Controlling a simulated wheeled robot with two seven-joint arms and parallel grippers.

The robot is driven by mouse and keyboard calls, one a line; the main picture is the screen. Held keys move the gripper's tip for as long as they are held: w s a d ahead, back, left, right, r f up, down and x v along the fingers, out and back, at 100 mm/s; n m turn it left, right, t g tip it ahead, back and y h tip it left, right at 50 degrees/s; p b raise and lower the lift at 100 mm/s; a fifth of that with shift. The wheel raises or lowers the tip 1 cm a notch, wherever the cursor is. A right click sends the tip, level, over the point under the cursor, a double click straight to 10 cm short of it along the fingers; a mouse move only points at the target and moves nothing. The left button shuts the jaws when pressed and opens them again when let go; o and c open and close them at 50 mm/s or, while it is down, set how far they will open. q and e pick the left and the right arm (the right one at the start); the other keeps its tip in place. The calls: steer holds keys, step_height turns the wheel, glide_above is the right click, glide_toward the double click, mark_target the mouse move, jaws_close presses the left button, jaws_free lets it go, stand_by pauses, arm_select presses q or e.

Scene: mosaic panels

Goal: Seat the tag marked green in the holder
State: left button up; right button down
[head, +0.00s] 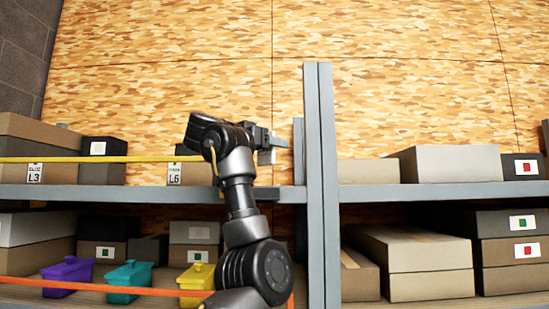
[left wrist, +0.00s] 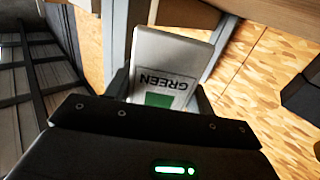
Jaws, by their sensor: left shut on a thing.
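The tag (left wrist: 180,55) is a pale plate with a white label reading GREEN above a green square, upside down in the left wrist view. My left gripper (left wrist: 160,92) is shut on it, one finger on each side. In the head view my left gripper (head: 272,143) is raised just left of the grey shelf post, above the upper shelf edge, and the tag (head: 266,157) shows as a small grey piece there. Label plates on that edge include one at the left (head: 35,173) ending in L3 and one (head: 174,173) ending in L6. I cannot make out which part is the holder.
The grey post (head: 321,190) stands close right of my gripper. Boxes line both shelves. Purple (head: 68,277), teal (head: 129,281) and yellow (head: 197,280) bins sit on the lower shelf. A yellow strip (head: 75,159) and an orange strip (head: 150,290) run across the left bay.

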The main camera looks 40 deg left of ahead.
mark_target(263, 164)
arm_select(q)
steer(key=shift+s+a+f+p, duration=0.1)
steer(key=shift+s+f+p, duration=0.05)
steer(key=shift+f+p, duration=0.45)
steer(key=f, duration=0.2)
steer(key=shift+w+f, duration=0.35)
steer(key=shift+f, duration=0.4)
steer(key=shift+a+f, duration=0.1)
steer(key=shift+a, duration=0.05)
steer(key=shift+s, duration=0.25)
steer(key=shift+w+f, duration=0.1)
steer(key=shift+f, duration=0.15)
steer(key=o, duration=0.9)
steer(key=shift+o, duration=0.4)
steer(key=shift+r, duration=0.1)
arm_select(e)
steer(key=shift+s+r, duration=0.25)
steer(key=shift+r, duration=0.55)
steer(key=shift+a, duration=0.1)
